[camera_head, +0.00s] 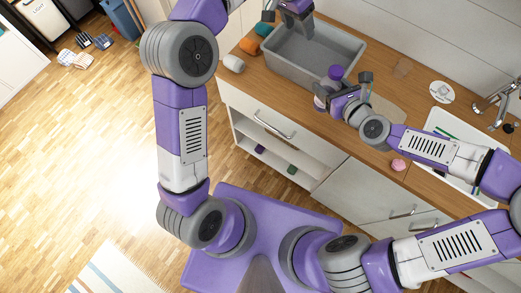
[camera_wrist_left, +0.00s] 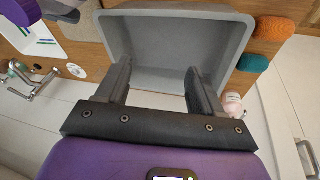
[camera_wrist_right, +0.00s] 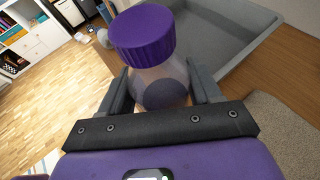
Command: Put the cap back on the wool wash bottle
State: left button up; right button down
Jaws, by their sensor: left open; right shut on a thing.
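The wool wash bottle (camera_wrist_right: 162,88) is translucent with a round dark patch on its front. A purple ribbed cap (camera_wrist_right: 141,33) sits on its top in the right wrist view; whether it is screwed tight cannot be told. The cap also shows in the head view (camera_head: 336,72). My right gripper (camera_wrist_right: 160,80) is shut around the bottle's body, in front of the grey tub. My left gripper (camera_wrist_left: 158,75) is open and empty over the tub, at its far side in the head view (camera_head: 289,18).
The grey tub (camera_head: 354,45) stands on the wooden counter (camera_head: 245,75). Orange and teal rolled items and a white one (camera_head: 234,63) lie left of it. A pink item (camera_head: 398,165), a white disc (camera_head: 442,92) and a sink with a tap lie right. Open shelving below holds small items.

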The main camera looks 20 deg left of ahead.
pick_arm(q)
jog(key=a+f+n+t, duration=0.1)
jog(key=a+f+n, duration=0.2)
jog(key=a, duration=0.4)
jog(key=s+a+f+n+t, duration=0.1)
jog(key=a+f+n, duration=0.2)
jog(key=a+f, duration=0.2)
jog(key=a+f+n+t, duration=0.1)
jog(key=a+f+n, duration=0.2)
jog(key=a, duration=0.7)
jog(key=shift+s+a+f+t+y, duration=0.2)
jog(key=shift+f, duration=0.35)
jog(key=shift+s+a+f+t+y, duration=0.15)
jog(key=shift+a+f+t+y, duration=0.05)
jog(key=shift+f, duration=0.3)
jog(key=s+a+f+n+y, duration=0.2)
jog(key=s+a+f+n, duration=0.3)
jog(key=s+a+f, duration=0.35)
jog(key=s+d+f+m+g+h, duration=0.1)
jog(key=s+d+f, duration=0.3)
jog(key=d+f, duration=0.35)
jog(key=s+d+f+m+g, duration=0.1)
jog(key=s+d+f, duration=0.3)
jog(key=d+f, duration=0.3)
jog(key=s+d+f+m+g+h, duration=0.2)
jog(key=s+d+f+m+g, duration=0.1)
jog(key=s+d, duration=0.9)
jog(key=d+f, duration=0.1)
jog(key=d, duration=0.3)
jog(key=shift+m+h, duration=0.3)
